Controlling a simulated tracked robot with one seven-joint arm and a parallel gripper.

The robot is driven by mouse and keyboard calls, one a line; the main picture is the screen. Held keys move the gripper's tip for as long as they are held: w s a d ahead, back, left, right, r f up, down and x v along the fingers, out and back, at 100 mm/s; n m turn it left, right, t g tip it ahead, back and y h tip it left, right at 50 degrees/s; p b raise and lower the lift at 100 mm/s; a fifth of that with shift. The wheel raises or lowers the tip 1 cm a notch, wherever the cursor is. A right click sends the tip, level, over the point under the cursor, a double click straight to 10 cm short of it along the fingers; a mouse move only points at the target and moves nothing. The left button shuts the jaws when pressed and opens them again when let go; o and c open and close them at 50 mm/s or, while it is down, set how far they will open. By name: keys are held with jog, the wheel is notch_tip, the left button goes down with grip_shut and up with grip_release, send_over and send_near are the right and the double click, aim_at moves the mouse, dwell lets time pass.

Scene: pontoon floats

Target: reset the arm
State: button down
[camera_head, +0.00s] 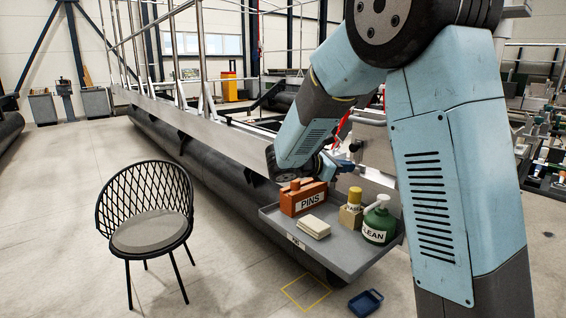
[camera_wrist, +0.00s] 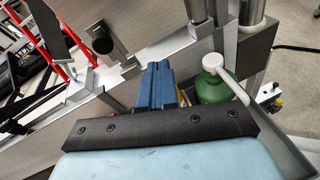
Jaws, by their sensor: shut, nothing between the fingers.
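My arm reaches from the right side of the head view down over a grey tray (camera_head: 345,262). My gripper (camera_head: 346,170) is partly hidden behind my own arm, above the back of the tray. In the wrist view its blue fingers (camera_wrist: 158,84) are together with nothing between them. An orange box marked PINS (camera_head: 303,198), a pale block (camera_head: 314,227), a small yellow-capped container (camera_head: 352,208) and a green bottle (camera_head: 379,222) stand on the tray. The green bottle also shows right of the fingers in the wrist view (camera_wrist: 214,88).
A long pontoon float (camera_head: 205,150) with a metal frame runs behind the tray. A black wire chair (camera_head: 148,218) stands at the left. A blue tray (camera_head: 366,302) lies on the floor near a yellow outlined square (camera_head: 306,293).

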jog(key=s+d+r+m+g+y, duration=0.1)
jog(key=s+d+m+g+y, duration=0.15)
jog(key=s+d+m, duration=0.4)
jog(key=s+d+r+m+g+y, duration=0.1)
jog(key=s+d+m+g+y, duration=0.2)
jog(key=s, duration=0.7)
jog(key=s+a+r+m+t+y, duration=0.1)
jog(key=s+a+m+t+y, duration=0.1)
jog(key=s, duration=0.6)
jog(key=s+a+m+t+y, duration=0.2)
jog(key=s+a+m+y, duration=0.2)
jog(key=m, duration=0.5)
jog(key=s+y, duration=0.2)
jog(key=s, duration=0.1)
jog(key=shift+s+r, duration=0.35)
